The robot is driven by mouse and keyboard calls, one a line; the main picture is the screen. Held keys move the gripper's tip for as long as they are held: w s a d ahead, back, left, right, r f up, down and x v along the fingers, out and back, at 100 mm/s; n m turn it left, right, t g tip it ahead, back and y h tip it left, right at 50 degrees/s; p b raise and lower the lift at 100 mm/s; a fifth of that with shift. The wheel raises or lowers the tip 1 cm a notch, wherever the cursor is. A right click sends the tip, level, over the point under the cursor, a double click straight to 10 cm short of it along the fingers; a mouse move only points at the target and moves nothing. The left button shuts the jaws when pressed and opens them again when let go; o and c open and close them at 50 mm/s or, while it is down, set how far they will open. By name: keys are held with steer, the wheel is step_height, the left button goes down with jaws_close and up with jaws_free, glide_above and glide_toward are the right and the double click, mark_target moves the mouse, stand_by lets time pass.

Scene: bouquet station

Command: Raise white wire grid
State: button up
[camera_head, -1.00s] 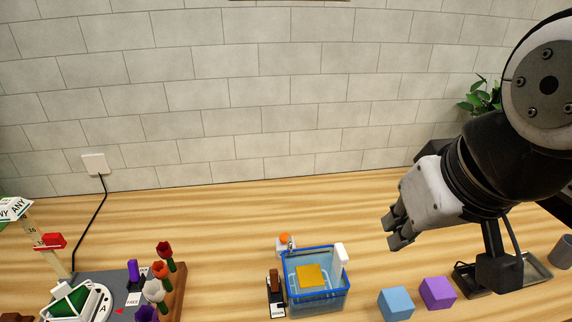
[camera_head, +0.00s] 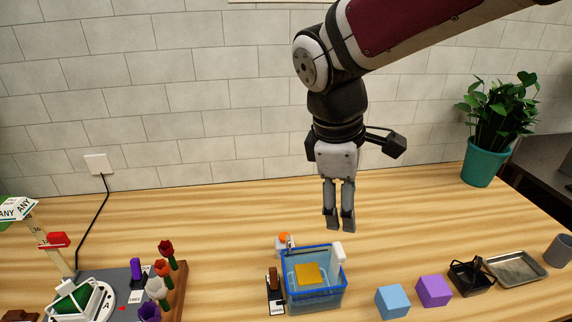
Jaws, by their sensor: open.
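A white wire frame, apparently the grid, (camera_head: 94,293) sits around a dark green block (camera_head: 72,302) on a round white disc marked A, at the lower left. Its lower part is cut off by the picture's edge, and its fine wires are too small to make out. My gripper (camera_head: 339,225) hangs with its fingers pointing down, above and behind the blue-rimmed tub, well to the right of the frame. It is open and holds nothing.
A blue-rimmed water tub (camera_head: 316,300) holds a yellow block. Several flowers stand in a wooden rack (camera_head: 178,290) right of the frame. A post with a red piece (camera_head: 55,240) rises behind it. Blue (camera_head: 392,302) and purple (camera_head: 434,291) cubes lie right.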

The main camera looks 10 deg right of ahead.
mark_target(339, 249)
steer(key=w+a+f+n+g+h, duration=0.1)
steer(key=w+a+f+n+h, duration=0.15)
steer(key=w+f+n, duration=0.3)
steer(key=shift+y, duration=0.25)
steer(key=x, duration=0.4)
steer(key=p+x, duration=0.1)
steer(key=x, duration=0.3)
steer(key=s+x, duration=0.1)
steer(key=x, duration=0.3)
steer(key=shift+f+p, duration=0.3)
steer(key=shift+f, duration=0.05)
jaws_close()
step_height(339, 249, up, 7)
steer(key=p, duration=0.2)
steer(key=shift+s+p, duration=0.1)
steer(key=shift+p, duration=0.3)
steer(key=shift+r, duration=0.55)
